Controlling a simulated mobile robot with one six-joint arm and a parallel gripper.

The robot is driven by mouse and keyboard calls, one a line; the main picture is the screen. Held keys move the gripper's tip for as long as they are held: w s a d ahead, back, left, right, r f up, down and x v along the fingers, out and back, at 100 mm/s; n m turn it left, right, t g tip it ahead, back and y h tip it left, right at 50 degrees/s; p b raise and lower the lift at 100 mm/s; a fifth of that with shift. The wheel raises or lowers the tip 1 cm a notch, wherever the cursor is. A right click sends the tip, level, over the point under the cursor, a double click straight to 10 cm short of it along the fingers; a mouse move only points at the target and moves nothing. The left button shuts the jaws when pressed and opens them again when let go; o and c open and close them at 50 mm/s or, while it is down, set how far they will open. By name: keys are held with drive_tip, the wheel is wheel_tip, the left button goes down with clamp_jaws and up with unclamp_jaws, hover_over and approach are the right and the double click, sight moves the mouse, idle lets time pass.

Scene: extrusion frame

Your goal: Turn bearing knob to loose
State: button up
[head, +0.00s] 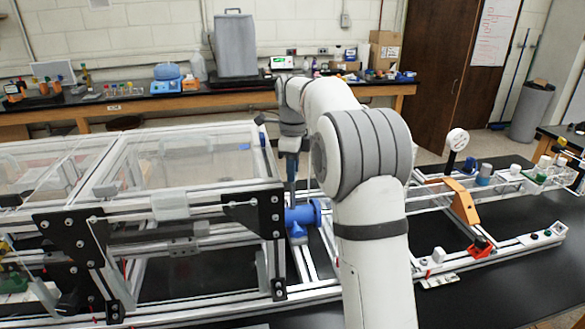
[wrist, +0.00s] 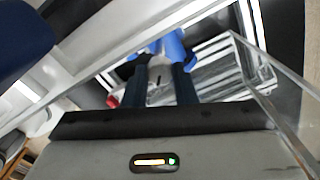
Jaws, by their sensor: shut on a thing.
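The blue bearing knob (head: 298,216) sits at the right end of the framed enclosure, beside a black corner plate. It also shows as a blue part (wrist: 173,44) at the fingertips in the wrist view. My gripper (head: 291,182) reaches down to it from above, just left of my white arm. In the wrist view the two dark fingers of my gripper (wrist: 163,66) are a little apart and shut on the knob. The fingers and my arm hide part of the knob, and I cannot tell its turn angle.
The clear-panelled enclosure (head: 185,160) with an aluminium frame fills the left. A rail with an orange bracket (head: 462,201) runs right of my arm. The black table (head: 510,285) is mostly bare at front right. A clear panel edge (wrist: 275,115) passes close by my gripper.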

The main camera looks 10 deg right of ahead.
drive_tip(key=n+p, duration=0.2)
drive_tip(key=n, duration=0.3)
drive_tip(key=shift+r+n, duration=0.1)
drive_tip(key=shift+n, duration=0.3)
drive_tip(key=n+p, duration=0.2)
drive_tip(key=n, duration=0.4)
idle(0.4)
drive_tip(key=o, duration=1)
wheel_tip(320, 180, up, 8)
drive_tip(key=shift+w+f+b, duration=0.1)
drive_tip(key=shift+f+b, duration=0.15)
drive_tip(key=shift+b, duration=0.05)
drive_tip(key=shift+r, duration=0.1)
